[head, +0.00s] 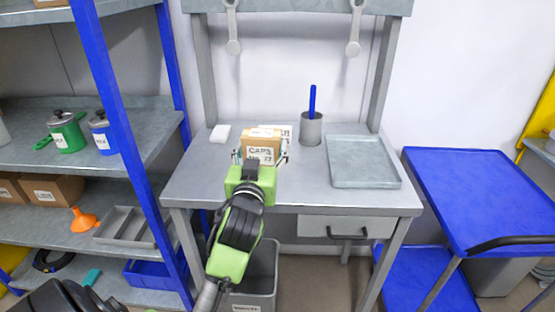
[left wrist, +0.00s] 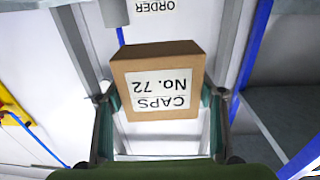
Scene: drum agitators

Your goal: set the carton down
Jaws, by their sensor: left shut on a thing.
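The carton (head: 260,147) is a small brown box with a white label reading CAPS No. 72. My left gripper (head: 261,158) is shut on it, with a finger on either side. In the left wrist view the carton (left wrist: 158,85) sits between the two fingertips (left wrist: 160,100), its label showing upside down. It appears held above the left half of the grey workbench (head: 310,188); its underside is hidden in the head view. My right gripper is not in view.
A white card (head: 283,131) is partly hidden behind the carton. A grey pot (head: 311,130) with a blue-handled tool stands to the right, then a grey tray (head: 362,165). A white block (head: 220,134) lies left. Blue-posted shelves (head: 110,65) stand left.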

